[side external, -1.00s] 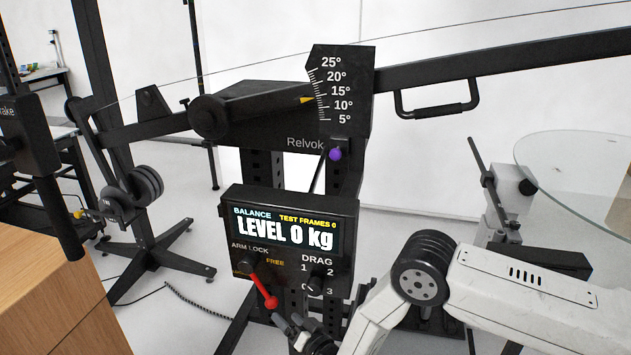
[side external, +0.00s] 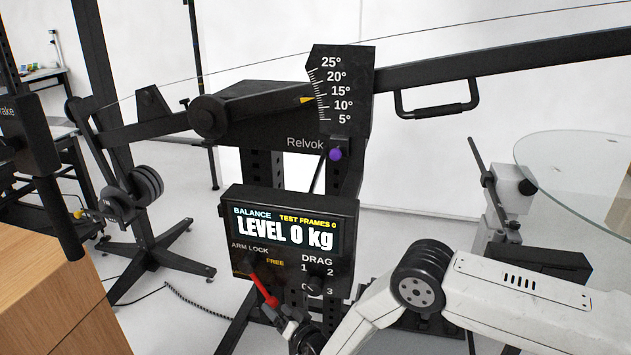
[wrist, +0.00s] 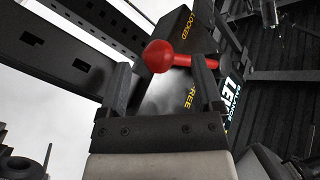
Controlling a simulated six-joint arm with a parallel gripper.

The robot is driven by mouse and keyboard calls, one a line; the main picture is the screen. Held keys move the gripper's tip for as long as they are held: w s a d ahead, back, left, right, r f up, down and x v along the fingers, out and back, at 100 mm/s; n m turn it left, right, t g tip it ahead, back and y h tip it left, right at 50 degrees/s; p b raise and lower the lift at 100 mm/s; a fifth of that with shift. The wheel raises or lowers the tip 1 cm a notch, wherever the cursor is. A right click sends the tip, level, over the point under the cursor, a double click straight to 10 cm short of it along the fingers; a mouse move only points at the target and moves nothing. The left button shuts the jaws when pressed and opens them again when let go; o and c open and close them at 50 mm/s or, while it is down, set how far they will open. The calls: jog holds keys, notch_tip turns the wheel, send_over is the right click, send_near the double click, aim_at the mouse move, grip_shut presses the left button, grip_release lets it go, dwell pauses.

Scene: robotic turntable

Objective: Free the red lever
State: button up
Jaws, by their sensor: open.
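The red lever (side external: 264,288) sits under the ARM LOCK label on the black control box (side external: 345,225). It slants down and right from its pivot. Its round knob is hidden by my gripper in the side view. In the wrist view the red lever (wrist: 163,57) shows its knob between my fingertips, with its shaft running right past the right finger. My gripper (side external: 276,312) is open around the lever's knob end; contact is unclear. It also shows in the wrist view (wrist: 161,68). The FREE label (side external: 275,262) is right of the pivot; LOCKED (wrist: 197,28) reads in the wrist view.
The display (side external: 285,230) reads LEVEL 0 kg. The DRAG knob (side external: 316,285) is close right of the lever. A black beam (side external: 520,60) with a handle crosses above. A wooden block (side external: 60,310) stands at lower left, a glass table (side external: 585,165) at right.

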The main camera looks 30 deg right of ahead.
aim_at(275, 307)
jog(key=shift+w+a, duration=0.15)
jog(key=shift+w, duration=0.65)
jog(key=shift+w+a, duration=0.1)
jog(key=shift+w, duration=0.65)
jog(key=shift+c, duration=0.2)
grip_shut()
